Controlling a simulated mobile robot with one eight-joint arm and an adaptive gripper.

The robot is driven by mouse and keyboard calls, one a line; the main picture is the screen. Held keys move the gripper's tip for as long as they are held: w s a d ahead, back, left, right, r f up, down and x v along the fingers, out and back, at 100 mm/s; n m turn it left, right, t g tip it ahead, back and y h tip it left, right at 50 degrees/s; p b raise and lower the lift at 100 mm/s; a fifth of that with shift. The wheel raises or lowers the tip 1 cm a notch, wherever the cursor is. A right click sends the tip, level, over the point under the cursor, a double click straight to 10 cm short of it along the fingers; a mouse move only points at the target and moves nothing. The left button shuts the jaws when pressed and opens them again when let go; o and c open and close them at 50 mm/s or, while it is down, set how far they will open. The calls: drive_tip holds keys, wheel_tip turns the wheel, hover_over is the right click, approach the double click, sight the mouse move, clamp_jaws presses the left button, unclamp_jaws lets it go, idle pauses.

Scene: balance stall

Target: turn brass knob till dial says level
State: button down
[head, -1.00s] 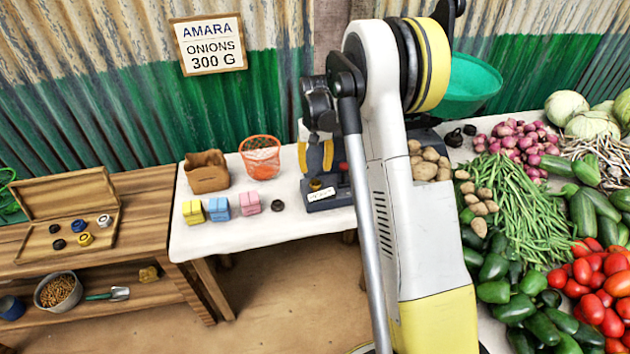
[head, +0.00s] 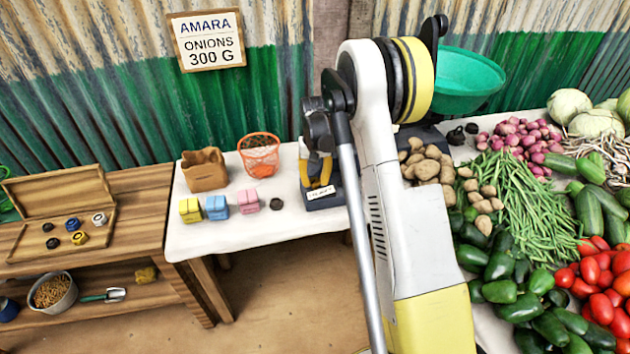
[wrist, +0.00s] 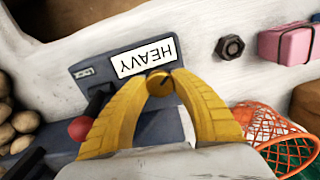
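The brass knob (wrist: 159,84) sits on the dark grey scale base (wrist: 92,75), right beside the white dial plate (wrist: 142,59), which reads HEAVY, upside down in the wrist view. The dial plate also shows in the head view (head: 321,193), too small to read. My gripper (wrist: 160,76) has its two yellow fingers on either side of the knob, with the tips against it. In the head view my gripper (head: 319,183) reaches down to the scale behind the plate, and the knob is hidden there. A dark pointer mark shows on the knob's top.
A red ball-ended lever (wrist: 80,128) stands close to one finger. A dark hex nut (wrist: 230,47), a pink block (wrist: 285,44) and an orange basket (wrist: 272,128) lie to the other side. Potatoes (head: 427,165) and a green pan (head: 468,80) are right of the scale.

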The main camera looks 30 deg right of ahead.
sight(315, 180)
drive_tip(key=shift+n, duration=0.4)
drive_tip(key=n, duration=0.3)
drive_tip(key=shift+n, duration=2.4)
drive_tip(key=shift+p, duration=0.3)
drive_tip(key=c, duration=1.3)
unclamp_jaws()
drive_tip(key=shift+o, duration=0.2)
wheel_tip(315, 180, up, 12)
